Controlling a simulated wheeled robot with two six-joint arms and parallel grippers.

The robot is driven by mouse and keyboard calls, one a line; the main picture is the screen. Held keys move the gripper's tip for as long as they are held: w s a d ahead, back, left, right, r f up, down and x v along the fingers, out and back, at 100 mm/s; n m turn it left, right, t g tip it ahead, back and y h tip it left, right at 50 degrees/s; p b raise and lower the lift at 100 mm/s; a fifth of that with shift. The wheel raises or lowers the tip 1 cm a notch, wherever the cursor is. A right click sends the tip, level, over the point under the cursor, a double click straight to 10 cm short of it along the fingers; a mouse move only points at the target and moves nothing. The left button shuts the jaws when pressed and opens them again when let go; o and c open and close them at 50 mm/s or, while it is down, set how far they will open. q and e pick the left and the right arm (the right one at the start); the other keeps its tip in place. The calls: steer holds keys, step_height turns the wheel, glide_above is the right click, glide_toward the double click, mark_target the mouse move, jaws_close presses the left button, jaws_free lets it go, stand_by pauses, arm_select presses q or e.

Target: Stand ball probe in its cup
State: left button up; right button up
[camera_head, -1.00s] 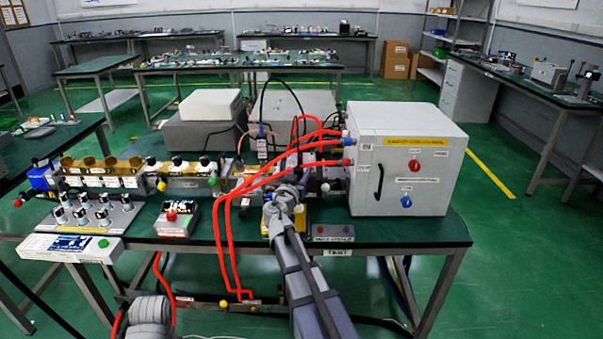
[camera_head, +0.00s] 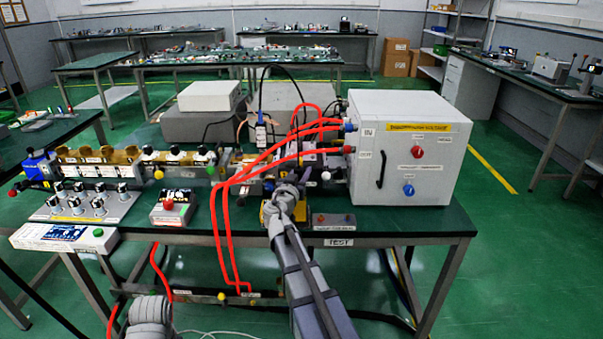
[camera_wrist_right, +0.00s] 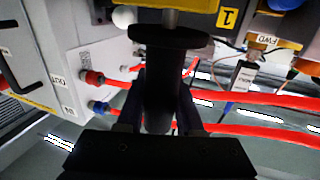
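My right gripper (camera_head: 287,190) is over the front of the bench, left of the white cabinet. In the right wrist view its fingers (camera_wrist_right: 162,100) are shut around a black cylindrical handle with a wide flange, which I take to be the ball probe (camera_wrist_right: 170,38). A metal rod rises from the flange and leaves the frame, so the probe's ball end is hidden. A yellow block (camera_head: 267,214) sits on the bench just beside the gripper, partly covered by my arm. I cannot tell whether it is the cup. Only a grey part of my left arm shows at the bottom.
The white cabinet (camera_head: 405,150) stands on the right, with red cables (camera_head: 250,170) looping from it across the bench. A small grey box (camera_head: 333,222) lies right of my arm. A red-button box (camera_head: 172,208) and a knob panel (camera_head: 85,203) stand left. A white ball (camera_wrist_right: 124,16) is near the flange.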

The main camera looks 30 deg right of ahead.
steer(key=o, duration=0.5)
steer(key=v, duration=0.8)
